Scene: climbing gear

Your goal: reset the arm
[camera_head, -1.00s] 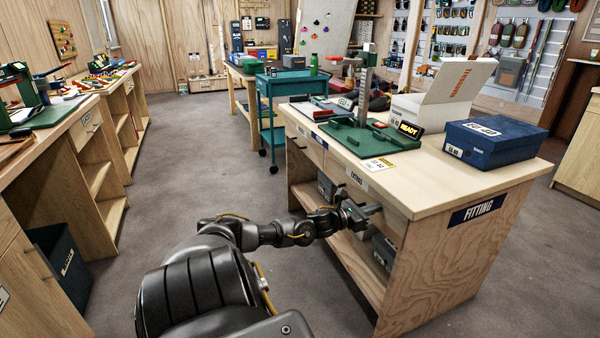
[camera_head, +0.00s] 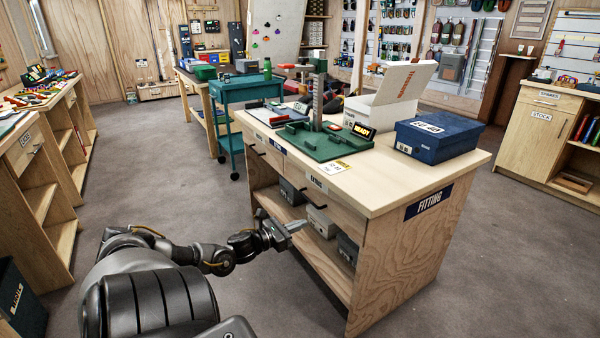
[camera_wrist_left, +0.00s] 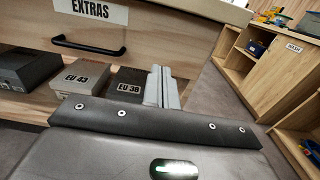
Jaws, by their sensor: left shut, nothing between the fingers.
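My left gripper (camera_head: 294,226) is in front of the fitting bench (camera_head: 400,274), beside its open shelf and below the drawers. Its fingers are shut and empty. In the left wrist view, the shut fingers (camera_wrist_left: 161,88) point toward the bench front, in front of the shelf boxes and to the right of the EXTRAS drawer handle (camera_wrist_left: 90,46). I see no contact with the bench, though the gap is hard to judge. My right gripper is not in view.
On the bench are a green measuring device (camera_head: 318,140), a blue box (camera_head: 438,137) and an open white box (camera_head: 368,117). Grey boxes (camera_head: 347,248) sit on the shelf below. A teal cart (camera_head: 228,96) stands behind. The floor left of the bench (camera_head: 165,190) is clear.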

